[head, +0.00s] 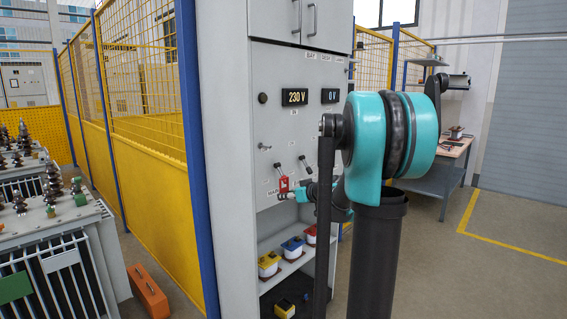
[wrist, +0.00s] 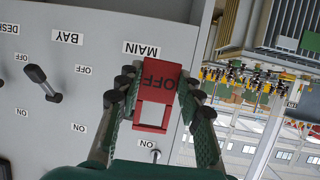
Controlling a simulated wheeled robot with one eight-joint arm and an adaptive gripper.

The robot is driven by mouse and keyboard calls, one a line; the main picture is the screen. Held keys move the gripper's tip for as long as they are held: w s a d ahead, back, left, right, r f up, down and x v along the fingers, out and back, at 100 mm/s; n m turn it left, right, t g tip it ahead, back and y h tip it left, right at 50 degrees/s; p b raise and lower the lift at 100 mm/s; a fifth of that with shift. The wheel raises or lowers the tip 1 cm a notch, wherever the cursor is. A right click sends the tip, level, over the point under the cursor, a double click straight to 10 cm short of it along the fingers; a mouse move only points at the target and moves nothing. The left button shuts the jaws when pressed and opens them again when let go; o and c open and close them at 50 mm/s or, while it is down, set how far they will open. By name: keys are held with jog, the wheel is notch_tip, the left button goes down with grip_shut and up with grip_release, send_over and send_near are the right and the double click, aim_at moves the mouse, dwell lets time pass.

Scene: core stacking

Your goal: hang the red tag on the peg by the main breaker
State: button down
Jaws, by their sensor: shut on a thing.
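My gripper (wrist: 152,100) is shut on the red tag (wrist: 171,76), with a finger on either side. The tag reads OFF, upside down, and has a rectangular opening. In the head view the tag (head: 284,184) is in front of the lower part of the grey panel, by the levers. A small metal peg (wrist: 155,156) sticks out of the panel just beyond the tag; in the head view it (head: 264,147) is up and left of the tag. The main breaker is hidden behind the tag and fingers in the wrist view; its MAIN label (wrist: 141,48) shows. Tag and peg look apart.
A breaker lever (wrist: 42,82) stands under the BAY label, beside the tag. Below the panel, an open shelf (head: 282,268) holds several coloured boxes. A yellow mesh fence (head: 150,150) stands left of the cabinet, and an orange box (head: 148,291) lies on the floor.

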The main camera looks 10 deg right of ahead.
notch_tip(320, 180, up, 14)
jog(key=s+n+y, duration=0.2)
jog(key=s, duration=0.1)
jog(key=shift+g, duration=0.4)
jog(key=shift+w+a+f, duration=0.1)
jog(key=shift+w+a, duration=0.85)
jog(key=shift+w, duration=0.4)
jog(key=shift+w+a+f, duration=0.15)
jog(key=shift+w+a, duration=0.85)
jog(key=shift+w, duration=0.35)
jog(key=shift+w+a+f, duration=0.1)
jog(key=shift+w+a, duration=0.85)
jog(key=shift+w, duration=0.4)
jog(key=shift+w+a+f, duration=0.3)
jog(key=shift+w+f, duration=0.15)
jog(key=c, duration=0.9)
grip_release()
